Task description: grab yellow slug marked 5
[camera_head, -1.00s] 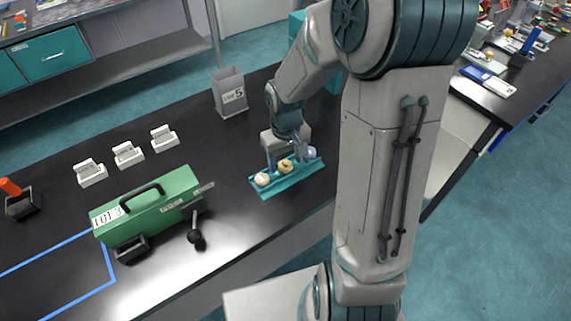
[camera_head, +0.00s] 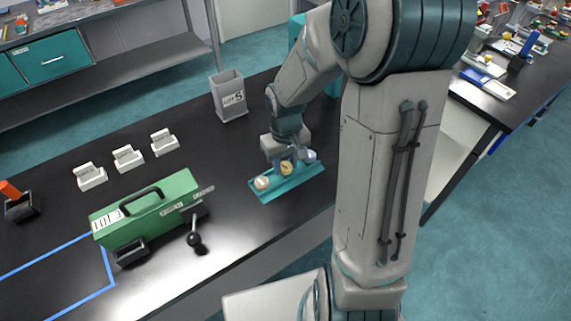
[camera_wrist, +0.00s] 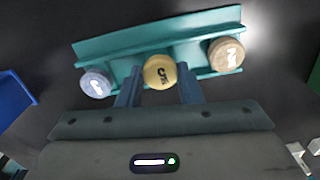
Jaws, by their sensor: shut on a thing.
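The yellow slug marked 5 (camera_wrist: 160,72) sits in the middle of a teal tray (camera_wrist: 125,50), between two other slugs. In the head view the yellow slug (camera_head: 287,167) shows partly below my gripper. My gripper (camera_wrist: 159,88) is shut on the yellow slug, with a blue finger on each side of it. The slug is still at the tray; whether it is lifted clear I cannot tell. In the head view my gripper (camera_head: 288,160) is over the middle of the tray (camera_head: 285,188).
A pale tan slug (camera_wrist: 226,54) and a bluish-grey slug (camera_wrist: 96,84) lie at the tray's ends. The grey LOT 5 bin (camera_head: 229,96) stands behind. A green LOT 5 machine (camera_head: 148,212) with a black lever and several white holders (camera_head: 128,157) are to the left.

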